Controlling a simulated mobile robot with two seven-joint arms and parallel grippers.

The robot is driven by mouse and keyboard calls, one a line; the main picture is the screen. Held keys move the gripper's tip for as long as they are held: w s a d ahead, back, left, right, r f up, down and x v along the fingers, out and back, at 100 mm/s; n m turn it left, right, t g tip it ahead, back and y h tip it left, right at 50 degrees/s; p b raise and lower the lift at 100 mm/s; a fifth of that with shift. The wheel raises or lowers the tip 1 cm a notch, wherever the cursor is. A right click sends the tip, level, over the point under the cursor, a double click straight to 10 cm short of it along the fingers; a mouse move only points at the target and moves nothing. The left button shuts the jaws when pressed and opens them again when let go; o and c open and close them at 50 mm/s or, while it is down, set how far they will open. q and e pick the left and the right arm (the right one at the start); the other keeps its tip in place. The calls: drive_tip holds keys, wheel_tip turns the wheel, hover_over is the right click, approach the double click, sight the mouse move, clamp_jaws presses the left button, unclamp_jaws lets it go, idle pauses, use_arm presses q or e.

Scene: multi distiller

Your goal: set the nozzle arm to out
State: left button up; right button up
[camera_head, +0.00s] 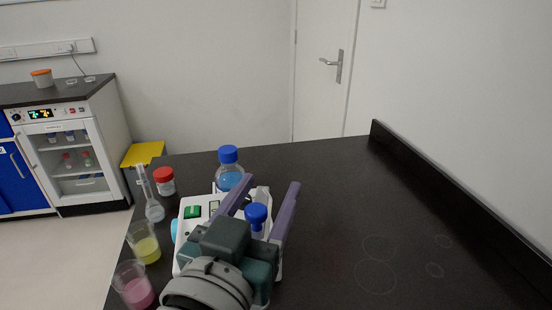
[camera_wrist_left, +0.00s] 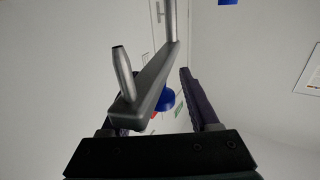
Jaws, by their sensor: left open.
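The nozzle arm (camera_wrist_left: 157,83) is a grey bar in the left wrist view, joined to an upright metal post (camera_wrist_left: 170,20) at its far end. A tapered metal nozzle (camera_wrist_left: 122,70) stands at its near end. My left gripper (camera_head: 270,184) is open over the white device (camera_head: 188,222) in the head view, its purple fingers apart. In the left wrist view the bar crosses in front of the left finger, and the right finger is to its right. I cannot tell whether they touch. The nozzle arm is mostly hidden in the head view. My right gripper is not in view.
A blue-capped bottle (camera_head: 229,170) stands behind the device. A red-lidded jar (camera_head: 164,181), a flask (camera_head: 154,210) and beakers of yellow (camera_head: 146,246) and pink liquid (camera_head: 138,291) stand to its left. The dark counter (camera_head: 345,220) is clear to the right, up to a raised edge (camera_head: 450,203).

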sight(253, 220)
use_arm(q)
drive_tip(key=v, duration=1)
